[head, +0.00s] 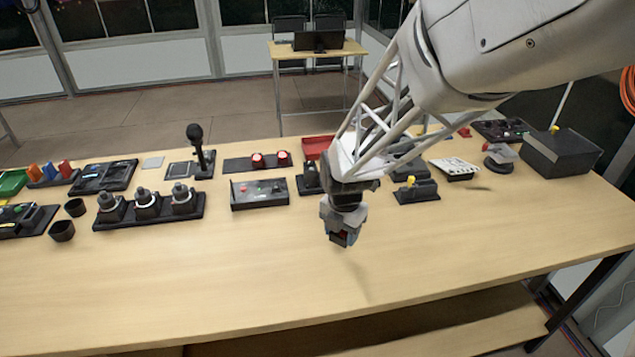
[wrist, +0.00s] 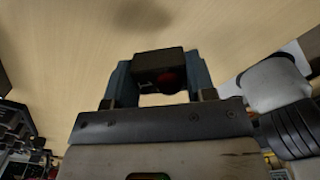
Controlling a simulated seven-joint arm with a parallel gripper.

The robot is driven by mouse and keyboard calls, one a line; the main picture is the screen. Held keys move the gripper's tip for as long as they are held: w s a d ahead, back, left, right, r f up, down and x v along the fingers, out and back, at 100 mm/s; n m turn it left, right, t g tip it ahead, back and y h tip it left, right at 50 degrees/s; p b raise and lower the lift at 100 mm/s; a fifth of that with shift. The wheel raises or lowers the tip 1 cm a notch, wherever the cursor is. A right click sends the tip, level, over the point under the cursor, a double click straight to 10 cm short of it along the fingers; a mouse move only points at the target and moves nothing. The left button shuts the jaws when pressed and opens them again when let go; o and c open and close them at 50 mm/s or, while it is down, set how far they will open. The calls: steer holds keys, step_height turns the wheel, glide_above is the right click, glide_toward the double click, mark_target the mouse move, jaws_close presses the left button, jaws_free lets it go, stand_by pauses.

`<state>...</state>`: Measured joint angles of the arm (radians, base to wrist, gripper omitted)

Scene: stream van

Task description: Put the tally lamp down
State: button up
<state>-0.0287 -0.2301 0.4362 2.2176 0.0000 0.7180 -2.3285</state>
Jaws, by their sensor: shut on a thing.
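The tally lamp is a small dark block with a red face. In the wrist view the lamp (wrist: 158,66) sits between the two blue-grey fingers of my gripper (wrist: 160,85), which is shut on it. In the head view my gripper (head: 342,238) hangs pointing down over the front middle of the table, and only a bit of the lamp's red (head: 341,236) shows there. The lamp is held above the bare wooden table (head: 250,275), and a soft shadow lies on the wood beyond it in the wrist view. The exact height cannot be told.
A black base with two red lamps (head: 236,164) stands behind and left of my gripper. A control box (head: 259,194), a rack with several round-topped units (head: 150,215) and a yellow-knobbed device (head: 417,190) stand nearby. The table's front strip is clear.

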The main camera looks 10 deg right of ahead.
stand_by(0.7)
steer(key=w+d+r+m, duration=0.1)
steer(key=w+r+m, duration=0.1)
steer(key=w, duration=0.9)
steer(key=w+d+r+m, duration=0.1)
steer(key=w+r+m, duration=0.15)
steer(key=w, duration=0.95)
steer(key=r+m, duration=0.1)
steer(key=m, duration=0.4)
glide_above(325, 149)
steer(key=shift+s+r+n, duration=0.15)
steer(key=shift+n, duration=0.1)
steer(key=shift+f, duration=2.5)
steer(key=shift+f, duration=2.5)
steer(key=shift+f, duration=0.15)
